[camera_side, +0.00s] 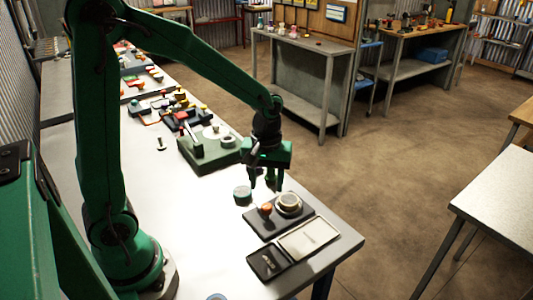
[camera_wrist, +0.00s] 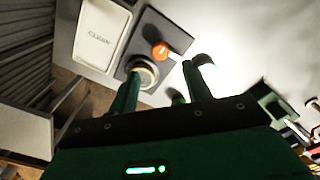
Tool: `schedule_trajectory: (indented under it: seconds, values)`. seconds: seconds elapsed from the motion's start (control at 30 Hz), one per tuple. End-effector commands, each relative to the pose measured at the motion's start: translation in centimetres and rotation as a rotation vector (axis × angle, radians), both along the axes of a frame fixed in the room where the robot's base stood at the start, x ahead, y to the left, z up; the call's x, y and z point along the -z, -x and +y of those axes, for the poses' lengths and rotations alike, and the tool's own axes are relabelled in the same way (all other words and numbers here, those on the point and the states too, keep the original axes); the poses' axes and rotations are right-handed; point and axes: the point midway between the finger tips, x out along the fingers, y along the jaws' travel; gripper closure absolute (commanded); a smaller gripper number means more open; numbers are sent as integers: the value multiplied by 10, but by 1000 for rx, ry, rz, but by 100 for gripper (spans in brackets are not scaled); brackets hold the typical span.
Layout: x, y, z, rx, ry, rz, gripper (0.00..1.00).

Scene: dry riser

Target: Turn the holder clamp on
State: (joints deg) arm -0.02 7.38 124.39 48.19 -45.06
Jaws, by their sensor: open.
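A dark plate (camera_side: 262,226) lies near the front end of the white bench. It carries an orange knob (camera_side: 266,208) and, beside it, a round pale holder (camera_side: 289,202). The wrist view also shows the orange knob (camera_wrist: 160,50), the round holder (camera_wrist: 146,70) and the dark plate (camera_wrist: 178,38). I cannot tell for certain which part is the clamp, or its setting. My gripper (camera_side: 266,184) is open and empty, pointing down above and behind the plate, apart from the knob. In the wrist view my gripper (camera_wrist: 162,75) has one finger partly overlapping the round holder.
A pale tray (camera_side: 310,238) marked "CLEAN" and a small black tray (camera_side: 268,262) adjoin the plate. A green block (camera_side: 208,155) and several coloured items lie farther back. The bench's right edge is close.

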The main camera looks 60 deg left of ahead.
Motion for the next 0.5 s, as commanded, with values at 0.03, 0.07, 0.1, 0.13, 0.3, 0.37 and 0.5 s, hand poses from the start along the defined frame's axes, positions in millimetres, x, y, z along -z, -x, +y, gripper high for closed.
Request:
schedule_trajectory:
  seconds: [0.03, 0.07, 0.1, 0.13, 0.3, 0.37, 0.5]
  values:
    - [3, 0, 0, 0, 0, 3, 51]
    - [5, 1, 0, 1, 0, 3, 51]
    - [8, 1, 0, 1, 0, 3, 51]
    - [11, 1, 0, 1, 0, 3, 51]
    - [29, 1, 0, 1, 0, 6, 51]
    - [37, 1, 0, 1, 0, 6, 51]
    - [53, 1, 0, 1, 0, 4, 51]
